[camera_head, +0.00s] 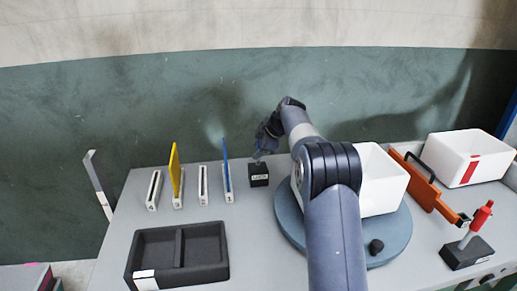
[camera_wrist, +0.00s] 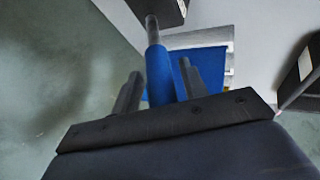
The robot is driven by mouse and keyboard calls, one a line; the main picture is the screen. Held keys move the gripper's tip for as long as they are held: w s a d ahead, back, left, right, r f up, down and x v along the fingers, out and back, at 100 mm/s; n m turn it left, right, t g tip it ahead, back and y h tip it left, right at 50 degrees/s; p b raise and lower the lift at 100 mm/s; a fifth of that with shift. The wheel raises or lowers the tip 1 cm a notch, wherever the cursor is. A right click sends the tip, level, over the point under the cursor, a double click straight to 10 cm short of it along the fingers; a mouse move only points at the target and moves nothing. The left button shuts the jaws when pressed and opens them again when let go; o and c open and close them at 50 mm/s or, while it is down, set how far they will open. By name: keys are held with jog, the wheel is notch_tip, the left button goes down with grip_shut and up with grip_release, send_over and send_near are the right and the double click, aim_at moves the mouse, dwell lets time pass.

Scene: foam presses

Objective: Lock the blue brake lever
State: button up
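The blue brake lever's grip (camera_wrist: 158,78) is a blue cylinder on a dark rod in the wrist view. The rod runs up to a black block at the top edge. In the head view the small black base block (camera_head: 258,180) carries a white label, and the lever above it is hidden by my gripper (camera_head: 266,140). In the wrist view my gripper (camera_wrist: 160,72) has one finger on each side of the blue grip. A narrow gap shows on the right, so the fingers look open around it. Contact on the left is unclear.
A blue plate (camera_head: 226,165) and a yellow plate (camera_head: 175,170) stand in white slots left of the base block. A black tray (camera_head: 178,228) is in front. At right are a white bin (camera_head: 378,185), an orange bar (camera_head: 425,188) and a red lever (camera_head: 481,215).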

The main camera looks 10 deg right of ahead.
jog(key=shift+o, duration=0.3)
jog(key=v, duration=1)
jog(key=shift+s+r, duration=0.25)
jog(key=shift+r, duration=0.05)
jog(key=shift+d+f, duration=0.1)
jog(key=x, duration=1.1)
jog(key=shift+w, duration=0.1)
jog(key=shift+r+p, duration=0.35)
jog(key=shift+p, duration=0.2)
jog(key=shift+w+d+p, duration=0.1)
jog(key=shift+w+p, duration=0.05)
jog(key=shift+p, duration=0.2)
jog(key=shift+f, duration=0.1)
jog(key=shift+f+b, duration=0.2)
jog(key=shift+b, duration=0.4)
